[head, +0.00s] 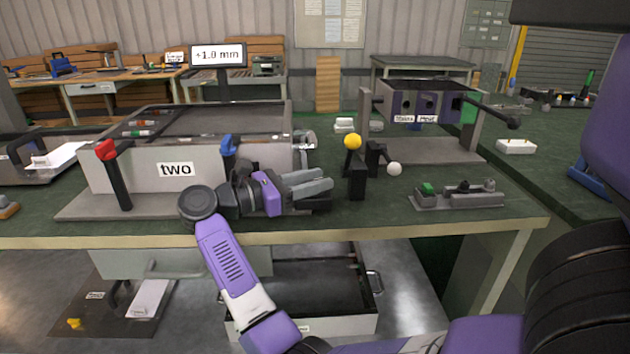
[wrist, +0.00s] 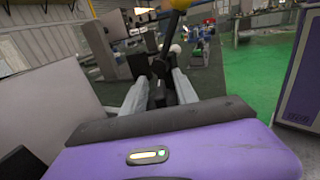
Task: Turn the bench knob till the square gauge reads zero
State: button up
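A white readout (head: 218,55) on a post behind the box marked "two" appears to read +1.0 mm; I cannot tell if it is the square gauge. A silver round part (head: 304,140) at the right end of the box (head: 200,180) may be the bench knob. My gripper (head: 328,187) points right over the bench, in front of the box's right end. In the wrist view, its fingers (wrist: 160,88) are apart with nothing visibly gripped. A dark stand with a yellow ball (head: 352,142) and a white ball (head: 394,169) is just beyond the fingertips.
A red-topped lever (head: 106,150) and a blue-topped lever (head: 229,145) stand at the box front. A dark fixture (head: 425,103) with small labels is behind right. A small grey fixture (head: 460,196) lies at right. Open drawers are below the bench edge (head: 440,227).

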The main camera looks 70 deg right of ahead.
notch_tip(320, 180, up, 20)
jog(key=p, duration=0.1)
jog(key=shift+p, duration=0.35)
dwell(0.4)
